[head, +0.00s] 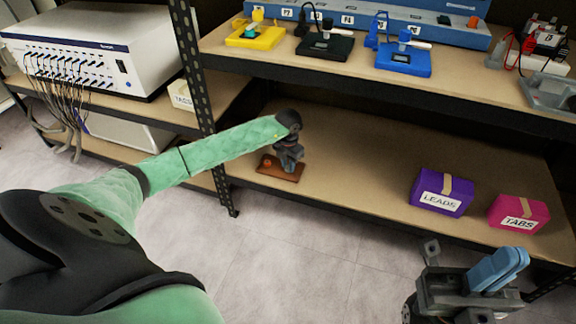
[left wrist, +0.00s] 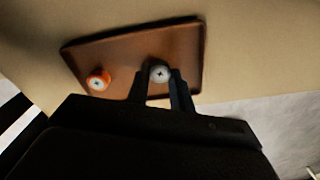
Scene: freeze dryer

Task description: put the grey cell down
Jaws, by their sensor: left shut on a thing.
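The grey cell (left wrist: 159,72) is a small round thing with a dark cross mark on its end. My left gripper (left wrist: 163,84) is shut on it, over the brown tray (left wrist: 130,50). I cannot tell whether the cell touches the tray. An orange cell (left wrist: 98,80) with a pale centre stands on the tray to the left. In the head view the tray (head: 291,176) lies on the lower shelf, and my left gripper (head: 289,164) points down over it, hiding the grey cell. My right gripper (head: 495,272) is at the lower right, away from the shelf things; its jaw state is unclear.
A purple LEADS box (head: 441,192) and a pink TABS box (head: 518,213) stand on the lower shelf (head: 350,170) to the right. The shelf between tray and boxes is clear. A dark perforated post (head: 190,60) stands left. The upper shelf (head: 300,50) hangs above, holding coloured devices.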

